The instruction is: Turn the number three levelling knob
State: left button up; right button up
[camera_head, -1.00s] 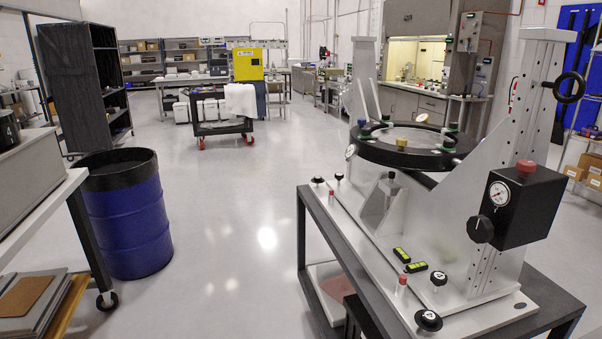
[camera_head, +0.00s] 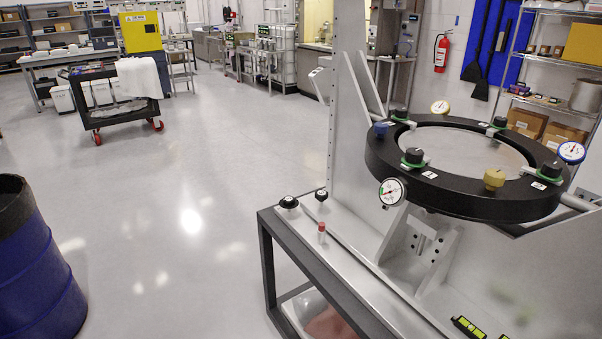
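The mirror fixture has a grey base plate (camera_head: 345,247) on a dark-framed cart. Two black levelling knobs with pale caps stand at the plate's far left end: an outer knob (camera_head: 289,202) and an inner knob (camera_head: 321,195). The numbers on their caps are too small to read, so I cannot tell which is number three. The near end of the plate is outside the picture. Neither of my grippers is in view.
A black ring (camera_head: 455,192) with clamps and dials sits above the plate. A red-capped post (camera_head: 321,232) stands near the knobs. A green level (camera_head: 468,327) lies at the bottom edge. A blue drum (camera_head: 38,270) stands at left; the floor between is clear.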

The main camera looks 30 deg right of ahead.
aim_at(321, 194)
jog(key=i+z, duration=0.45)
jog(key=i+j+z, duration=0.25)
jog(key=z, duration=0.2)
jog(key=i+j+z, duration=0.3)
jog(key=z, duration=0.15)
